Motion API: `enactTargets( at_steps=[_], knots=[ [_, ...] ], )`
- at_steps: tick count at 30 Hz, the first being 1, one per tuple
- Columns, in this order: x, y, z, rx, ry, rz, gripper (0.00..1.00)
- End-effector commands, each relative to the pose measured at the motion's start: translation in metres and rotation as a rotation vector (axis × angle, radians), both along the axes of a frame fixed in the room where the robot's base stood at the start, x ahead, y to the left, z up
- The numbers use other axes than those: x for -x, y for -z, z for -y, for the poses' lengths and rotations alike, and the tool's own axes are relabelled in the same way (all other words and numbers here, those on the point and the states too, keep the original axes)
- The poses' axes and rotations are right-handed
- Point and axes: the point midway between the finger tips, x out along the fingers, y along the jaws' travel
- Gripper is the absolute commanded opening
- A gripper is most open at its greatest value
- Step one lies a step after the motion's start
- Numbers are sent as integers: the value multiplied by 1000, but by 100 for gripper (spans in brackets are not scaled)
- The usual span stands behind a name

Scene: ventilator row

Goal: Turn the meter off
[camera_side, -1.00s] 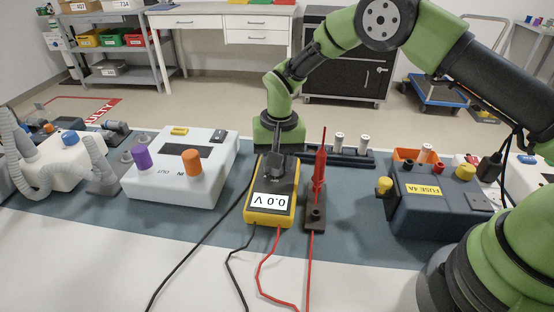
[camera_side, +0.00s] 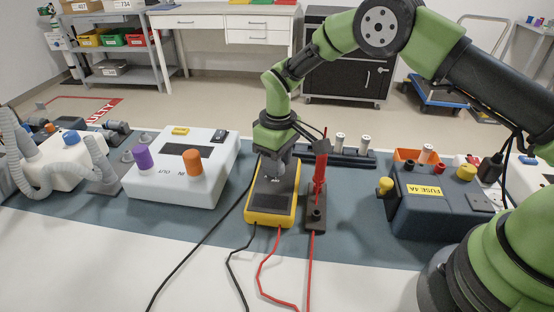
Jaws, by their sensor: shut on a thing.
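The meter (camera_side: 268,220) is a yellow-edged box with a dark face, lying on the blue-grey mat in the middle of the view. Its display (camera_side: 269,202) is dark and shows no digits. My gripper (camera_side: 274,174) points down onto the upper part of the meter's face, at the dial. The jaws are shut on the dial, which they mostly hide. A black lead and a red lead run from the meter's near end.
A red probe (camera_side: 320,172) stands upright in a dark holder close to the meter's right. A white ventilator box (camera_side: 180,180) with purple and orange ports is at left. A dark fuse box (camera_side: 430,212) is at right. The white bench front is clear except for the leads.

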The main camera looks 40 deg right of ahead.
Motion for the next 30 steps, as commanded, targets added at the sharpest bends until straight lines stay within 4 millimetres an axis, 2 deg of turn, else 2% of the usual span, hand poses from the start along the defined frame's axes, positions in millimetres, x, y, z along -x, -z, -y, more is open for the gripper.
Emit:
enactTargets(
  at_steps=[12, 29, 30],
  knots=[
    [1, 1, 0, 0, -191, -6, 9],
    [1, 1, 0, 1, -221, -6, 9],
    [1, 1, 0, 1, -221, -6, 40]
  ],
)
